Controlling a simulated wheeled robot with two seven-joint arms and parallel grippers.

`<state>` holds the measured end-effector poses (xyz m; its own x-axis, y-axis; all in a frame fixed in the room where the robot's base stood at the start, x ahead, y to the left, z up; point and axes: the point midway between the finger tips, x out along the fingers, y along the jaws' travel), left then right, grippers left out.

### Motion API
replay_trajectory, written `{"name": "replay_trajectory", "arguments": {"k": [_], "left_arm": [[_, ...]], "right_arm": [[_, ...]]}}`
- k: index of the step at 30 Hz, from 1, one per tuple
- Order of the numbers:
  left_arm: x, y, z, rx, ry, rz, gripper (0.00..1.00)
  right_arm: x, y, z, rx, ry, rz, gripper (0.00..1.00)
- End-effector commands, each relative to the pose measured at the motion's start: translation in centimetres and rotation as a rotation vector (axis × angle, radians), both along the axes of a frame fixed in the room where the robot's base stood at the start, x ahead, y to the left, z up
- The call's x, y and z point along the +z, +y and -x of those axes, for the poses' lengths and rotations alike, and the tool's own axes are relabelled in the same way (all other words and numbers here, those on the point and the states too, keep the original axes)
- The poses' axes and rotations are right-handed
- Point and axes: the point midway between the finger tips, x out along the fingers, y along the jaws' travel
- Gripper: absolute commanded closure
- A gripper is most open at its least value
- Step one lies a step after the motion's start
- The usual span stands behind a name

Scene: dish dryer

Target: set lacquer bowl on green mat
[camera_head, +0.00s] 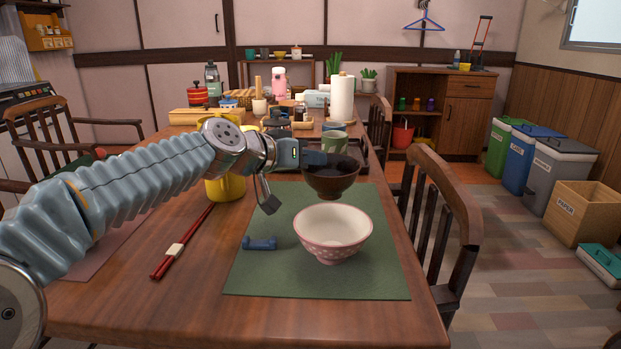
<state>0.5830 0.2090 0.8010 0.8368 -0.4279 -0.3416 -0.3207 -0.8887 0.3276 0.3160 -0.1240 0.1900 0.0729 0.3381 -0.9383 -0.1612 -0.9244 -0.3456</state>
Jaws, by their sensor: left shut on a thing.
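The dark brown lacquer bowl (331,184) is upright near the back right part of the green mat (262,279). My left gripper (316,158) comes in from the left and is shut on the bowl's rim. The bowl overlaps the mat's back area in the picture; I cannot tell whether its foot touches the mat. A pink patterned bowl (333,241) stands on the mat, in front of the lacquer bowl. A small blue chopstick rest (259,243) lies on the mat's left part. My right gripper is not in view.
Red chopsticks (186,236) lie on the table left of the mat. A yellow cup (226,187) stands behind my left wrist, and a green cup (334,141) behind the lacquer bowl. Crowded items fill the table's back. A wooden chair (437,215) stands at the right edge.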

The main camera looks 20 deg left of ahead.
Motion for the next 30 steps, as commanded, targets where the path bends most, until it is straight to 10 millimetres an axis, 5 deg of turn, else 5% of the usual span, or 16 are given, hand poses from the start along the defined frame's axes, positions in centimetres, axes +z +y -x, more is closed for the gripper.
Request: {"name": "replay_trajectory", "arguments": {"k": [6,18,19,23,30], "left_arm": [[-3.5,-0.1,-0.3,0.002,0.003,0.001,1.0],[-3.8,-0.1,-0.2,0.001,0.002,0.001,1.0],[-3.7,-0.1,-0.2,0.001,0.002,0.001,0.75],[-3.6,-0.1,-0.2,0.001,0.003,0.001,0.55],[-3.6,-0.1,-0.2,0.001,0.003,0.001,0.54]], "right_arm": [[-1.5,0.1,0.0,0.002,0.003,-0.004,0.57],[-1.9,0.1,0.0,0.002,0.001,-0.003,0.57],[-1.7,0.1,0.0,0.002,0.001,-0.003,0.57],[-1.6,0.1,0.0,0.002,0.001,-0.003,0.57],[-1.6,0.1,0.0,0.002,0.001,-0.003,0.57]]}}
